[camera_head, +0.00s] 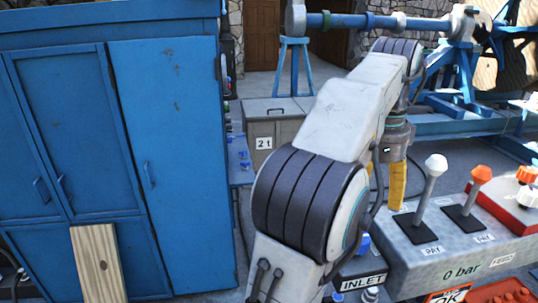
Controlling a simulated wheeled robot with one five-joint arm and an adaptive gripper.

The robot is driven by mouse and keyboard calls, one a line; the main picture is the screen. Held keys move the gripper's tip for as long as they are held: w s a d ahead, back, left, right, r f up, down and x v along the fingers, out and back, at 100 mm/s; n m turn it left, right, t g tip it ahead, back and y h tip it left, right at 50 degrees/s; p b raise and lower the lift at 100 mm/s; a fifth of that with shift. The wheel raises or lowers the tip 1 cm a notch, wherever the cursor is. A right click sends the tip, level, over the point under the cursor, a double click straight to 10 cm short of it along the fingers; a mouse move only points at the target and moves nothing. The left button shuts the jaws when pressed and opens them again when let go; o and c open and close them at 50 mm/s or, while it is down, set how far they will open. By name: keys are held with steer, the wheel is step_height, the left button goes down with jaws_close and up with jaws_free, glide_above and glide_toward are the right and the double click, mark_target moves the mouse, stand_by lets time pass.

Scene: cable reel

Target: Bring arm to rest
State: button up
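My arm (340,120), white with dark ribbed joints, rises from the bottom middle and bends over toward the upper right. My gripper (388,182) hangs downward from its end, with yellow fingers partly hidden behind the arm link and cable. The fingers are just left of and behind the white-knobbed lever (434,175) in this view. I see nothing held between them, but the gap between the fingertips is hidden, so open or shut is unclear.
A grey control box (470,240) with levers, one orange-knobbed (481,174), stands at the right. A blue cabinet (170,150) fills the left. A grey chest marked 2t (276,110) and a blue reel frame (445,105) stand behind. A wooden plank (97,262) leans at the cabinet.

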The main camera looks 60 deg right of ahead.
steer(key=shift+w, duration=0.1)
steer(key=w+a+f+n+t+h, duration=0.1)
steer(key=w+a+f+n, duration=0.1)
steer(key=w+a+n, duration=0.65)
steer(key=w+a+f+n+h, duration=0.15)
steer(key=w+a+n, duration=0.35)
steer(key=w, duration=0.6)
steer(key=a+f+n+t+y, duration=0.1)
steer(key=a+f+n, duration=0.4)
steer(key=a+n, duration=0.4)
steer(key=w+a+f+n+t+y, duration=0.1)
steer(key=a+f+n+t, duration=0.1)
steer(key=a+f+n, duration=0.4)
steer(key=a+n, duration=0.3)
steer(key=a, duration=0.2)
steer(key=shift+w+a+t, duration=0.25)
steer(key=shift+a+t, duration=0.05)
steer(key=shift+y, duration=0.25)
